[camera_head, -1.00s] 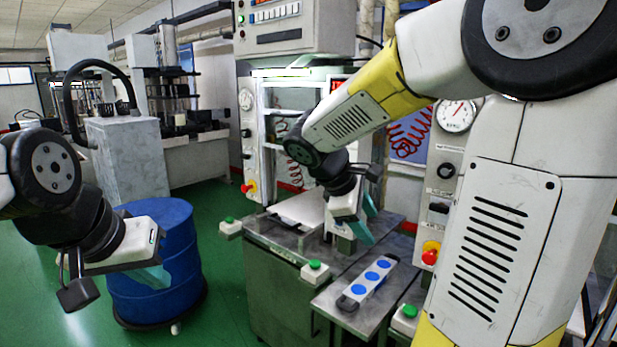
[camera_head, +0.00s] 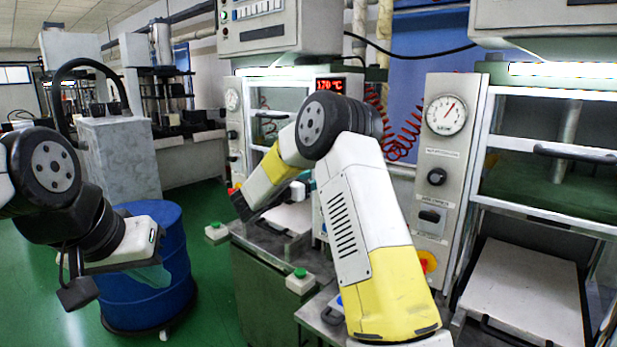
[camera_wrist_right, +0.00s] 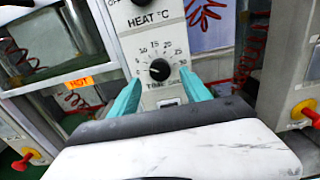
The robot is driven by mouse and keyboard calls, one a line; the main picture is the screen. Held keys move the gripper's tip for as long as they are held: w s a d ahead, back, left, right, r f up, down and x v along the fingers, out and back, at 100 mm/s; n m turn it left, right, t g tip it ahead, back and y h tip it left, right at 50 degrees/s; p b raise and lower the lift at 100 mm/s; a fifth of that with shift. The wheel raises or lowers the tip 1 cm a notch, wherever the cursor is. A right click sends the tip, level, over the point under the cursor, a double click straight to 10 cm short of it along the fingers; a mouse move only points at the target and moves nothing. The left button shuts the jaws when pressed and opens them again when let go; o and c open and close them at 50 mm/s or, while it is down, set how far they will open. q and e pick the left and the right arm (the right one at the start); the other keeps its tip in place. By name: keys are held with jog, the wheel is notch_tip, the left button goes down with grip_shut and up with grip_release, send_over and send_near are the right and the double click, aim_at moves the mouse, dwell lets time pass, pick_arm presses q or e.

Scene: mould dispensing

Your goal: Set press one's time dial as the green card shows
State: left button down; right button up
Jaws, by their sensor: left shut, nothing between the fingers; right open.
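In the right wrist view a black time dial (camera_wrist_right: 159,69) sits on a light panel (camera_wrist_right: 157,40), with a printed scale from 0 to 30 around it. Lettering reading HEAT °C stands above it. The dial's exact setting is too small to read surely. My right gripper (camera_wrist_right: 160,88) is open, its teal fingers to either side below the dial, apart from it in the picture; contact cannot be told. My left gripper (camera_head: 152,276) is shut and empty in front of the blue drum. I see no green card.
The blue drum (camera_head: 150,245) stands on the green floor at left. Red emergency buttons (camera_wrist_right: 22,160) and an orange HOT sign (camera_wrist_right: 79,83) show in the wrist view.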

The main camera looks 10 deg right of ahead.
jog(key=x, duration=0.3)
jog(key=shift+w+d, duration=0.2)
jog(key=shift+d, duration=0.05)
grip_shut()
jog(key=shift+m, duration=2.8)
